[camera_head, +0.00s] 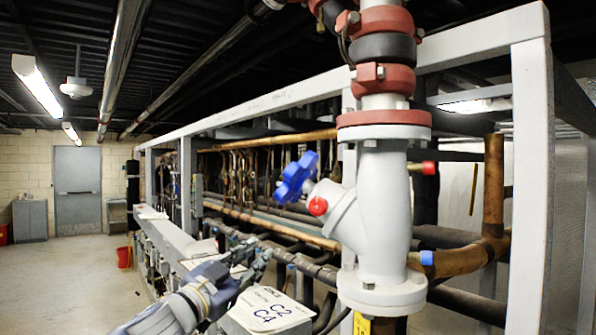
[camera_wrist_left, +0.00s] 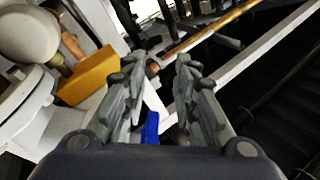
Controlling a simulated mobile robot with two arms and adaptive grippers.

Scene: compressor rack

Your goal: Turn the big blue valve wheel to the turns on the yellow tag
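The blue valve wheel (camera_head: 296,177) sits on the angled stem of a white valve body (camera_head: 382,215) in the head view. My left gripper (camera_head: 260,259) is below and left of the wheel, apart from it. In the left wrist view its two fingers (camera_wrist_left: 157,95) are spread with nothing gripped. A yellow tag (camera_head: 362,323) shows partly at the bottom edge below the valve flange. A yellow block-like piece, perhaps the tag, shows in the left wrist view (camera_wrist_left: 88,77); no writing is readable. A small blue piece (camera_wrist_left: 152,128) shows between the fingers; I cannot tell what it is. My right gripper is out of view.
A red knob (camera_head: 318,206) sits near the wheel. A grey frame post (camera_head: 530,190) stands right of the valve. Copper and dark pipes (camera_head: 275,228) run behind. A box marked C2 C4 (camera_head: 265,312) is below my left gripper. Open floor (camera_head: 65,285) lies left.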

